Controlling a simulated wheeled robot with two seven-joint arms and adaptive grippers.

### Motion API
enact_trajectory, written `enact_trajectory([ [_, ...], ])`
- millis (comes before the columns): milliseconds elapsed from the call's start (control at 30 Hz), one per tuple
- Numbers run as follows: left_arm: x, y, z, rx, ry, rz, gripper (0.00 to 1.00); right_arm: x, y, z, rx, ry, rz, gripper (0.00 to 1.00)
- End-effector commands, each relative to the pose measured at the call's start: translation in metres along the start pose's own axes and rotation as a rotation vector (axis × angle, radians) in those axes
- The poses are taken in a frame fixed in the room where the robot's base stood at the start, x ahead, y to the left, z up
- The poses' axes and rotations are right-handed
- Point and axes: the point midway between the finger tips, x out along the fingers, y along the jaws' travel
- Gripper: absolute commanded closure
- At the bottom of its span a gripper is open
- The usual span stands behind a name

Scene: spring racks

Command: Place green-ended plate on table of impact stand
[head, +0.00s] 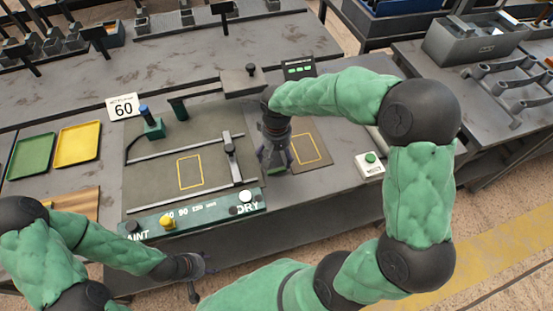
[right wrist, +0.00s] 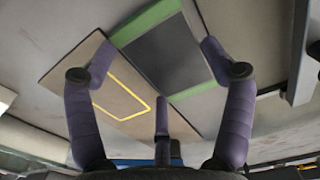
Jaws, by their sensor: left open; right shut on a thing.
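The green-ended plate is dark grey with green strips at its ends; in the right wrist view the plate (right wrist: 165,55) lies between my right fingers (right wrist: 160,70). In the head view my right gripper (head: 275,158) points down and is shut on it; a green edge (head: 278,172) shows below the fingers. Just right of it is a tan board with a yellow outline (head: 306,149). A railed bed with another yellow outline (head: 190,173) is to the left. I cannot tell which is the impact stand's table. My left gripper (head: 198,266) is open and empty, before the bench front.
Green (head: 32,156) and yellow (head: 78,144) trays lie at the left. A panel with knobs (head: 195,213) runs along the front edge. A green-button box (head: 370,164) stands to the right. A post carriage (head: 231,155) sits on the rails.

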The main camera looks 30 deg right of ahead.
Motion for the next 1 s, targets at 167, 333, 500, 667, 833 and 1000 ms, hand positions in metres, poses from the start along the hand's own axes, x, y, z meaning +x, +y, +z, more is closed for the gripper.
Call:
enact_trajectory([
  [167,0.007,-0.003,0.000,0.000,0.000,0.000,0.44,0.020,0.000,0.000,0.000,0.001,0.000,0.77],
  [333,0.006,-0.002,0.000,0.000,0.000,0.000,0.44,0.019,0.000,0.000,0.000,0.002,0.000,0.77],
  [500,0.008,-0.003,0.000,0.000,0.000,0.000,0.44,0.022,0.000,0.000,0.000,0.001,0.000,0.77],
  [667,0.008,-0.003,0.000,0.000,0.000,0.000,0.44,0.024,0.000,0.002,-0.001,-0.003,0.000,0.00],
  [833,0.008,-0.003,0.000,0.000,0.000,0.000,0.44,0.024,0.000,0.002,-0.001,-0.003,0.000,0.00],
  [1000,0.008,-0.003,0.000,0.000,0.000,0.000,0.44,0.023,0.000,0.002,-0.001,-0.003,0.000,0.00],
])
